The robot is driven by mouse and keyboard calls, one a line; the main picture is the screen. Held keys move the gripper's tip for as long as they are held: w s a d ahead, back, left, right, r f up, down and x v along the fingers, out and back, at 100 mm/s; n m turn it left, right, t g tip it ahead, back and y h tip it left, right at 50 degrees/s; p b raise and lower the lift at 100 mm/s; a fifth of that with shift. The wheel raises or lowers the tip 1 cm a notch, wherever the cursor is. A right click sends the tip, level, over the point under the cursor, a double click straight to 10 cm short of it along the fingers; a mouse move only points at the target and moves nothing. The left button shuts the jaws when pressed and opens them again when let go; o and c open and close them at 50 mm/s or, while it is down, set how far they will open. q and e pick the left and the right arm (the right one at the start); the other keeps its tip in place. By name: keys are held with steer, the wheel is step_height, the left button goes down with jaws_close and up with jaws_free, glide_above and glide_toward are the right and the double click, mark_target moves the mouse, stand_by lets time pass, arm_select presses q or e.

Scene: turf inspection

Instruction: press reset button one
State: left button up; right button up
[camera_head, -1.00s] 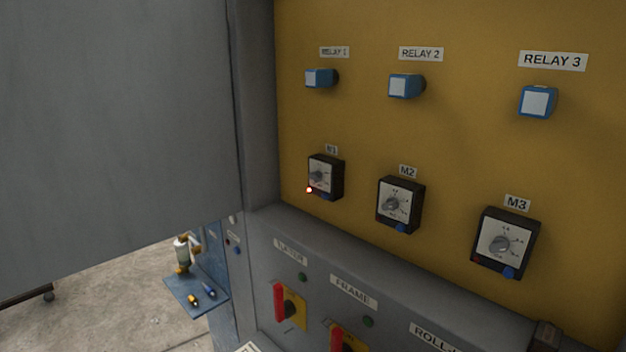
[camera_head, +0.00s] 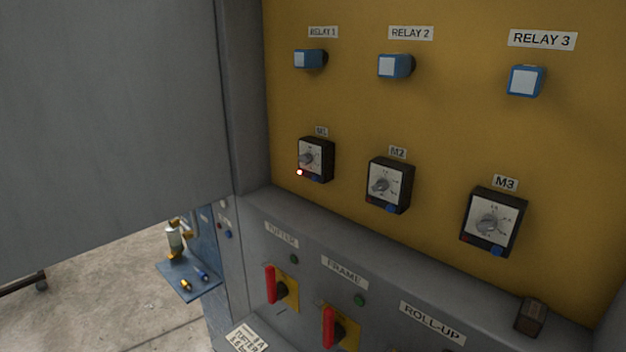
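The M1 unit (camera_head: 316,158) is a black box with a grey dial on the yellow panel. A small blue button (camera_head: 316,179) sits at its lower edge, and a bright red light (camera_head: 299,172) glows at its lower left corner. The M2 unit (camera_head: 389,185) and the M3 unit (camera_head: 494,221) are alike, each with a small blue button and a darker red spot. Above them are blue relays with pale faces: relay 1 (camera_head: 309,59), relay 2 (camera_head: 395,66) and relay 3 (camera_head: 526,81). Neither of my grippers is in view.
A grey cabinet door (camera_head: 110,120) fills the left. Below the yellow panel (camera_head: 420,140), a grey ledge carries red switch handles (camera_head: 270,285) and (camera_head: 328,328) labelled TUFTER and FRAME. A small dark block (camera_head: 531,317) sits at the lower right. Concrete floor (camera_head: 110,295) shows at lower left.

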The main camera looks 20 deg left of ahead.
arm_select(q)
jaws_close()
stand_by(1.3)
